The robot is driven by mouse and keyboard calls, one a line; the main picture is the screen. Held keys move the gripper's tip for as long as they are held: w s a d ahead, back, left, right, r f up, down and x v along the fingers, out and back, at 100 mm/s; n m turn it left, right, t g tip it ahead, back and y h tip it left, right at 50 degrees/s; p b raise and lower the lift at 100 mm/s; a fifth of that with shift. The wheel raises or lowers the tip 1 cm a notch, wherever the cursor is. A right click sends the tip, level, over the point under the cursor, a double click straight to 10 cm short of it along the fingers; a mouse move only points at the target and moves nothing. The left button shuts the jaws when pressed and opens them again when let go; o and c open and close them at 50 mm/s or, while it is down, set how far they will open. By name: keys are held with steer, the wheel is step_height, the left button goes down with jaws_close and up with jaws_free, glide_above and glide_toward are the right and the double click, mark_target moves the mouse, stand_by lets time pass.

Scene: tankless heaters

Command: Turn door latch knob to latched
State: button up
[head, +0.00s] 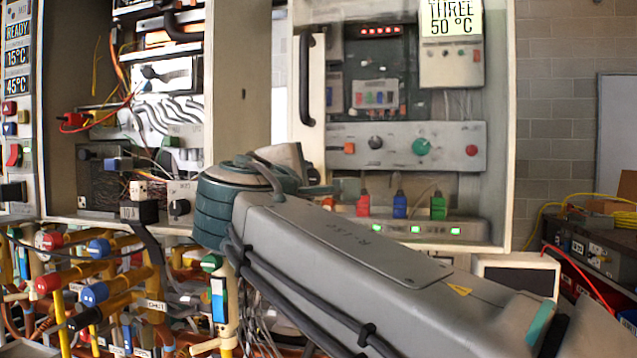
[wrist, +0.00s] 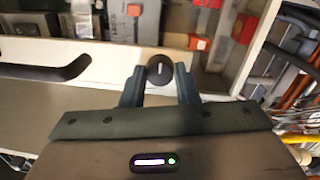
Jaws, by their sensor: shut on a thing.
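The door latch knob (wrist: 160,66) is a small round black knob with a pale line on its face. It sits on the pale door frame (wrist: 112,62) in the wrist view. My gripper (wrist: 159,72) has one finger on each side of the knob and is shut on it. In the head view the clear-fronted cabinet door (head: 508,130) stands at centre right.
A black door handle (head: 306,80) is on the door's left edge, also left of my gripper in the wrist view (wrist: 48,72). An open wired cabinet (head: 240,75) stands to the left. Coloured pipes and valves (head: 95,290) crowd the lower left. A bench with cables (head: 590,245) is at right.

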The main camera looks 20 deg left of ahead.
steer(key=o, duration=1)
steer(key=s, duration=0.4)
steer(key=s+d, duration=0.1)
steer(key=s, duration=0.8)
steer(key=shift+s+d+f, duration=0.25)
steer(key=shift+s+f, duration=0.15)
steer(key=shift+w, duration=0.1)
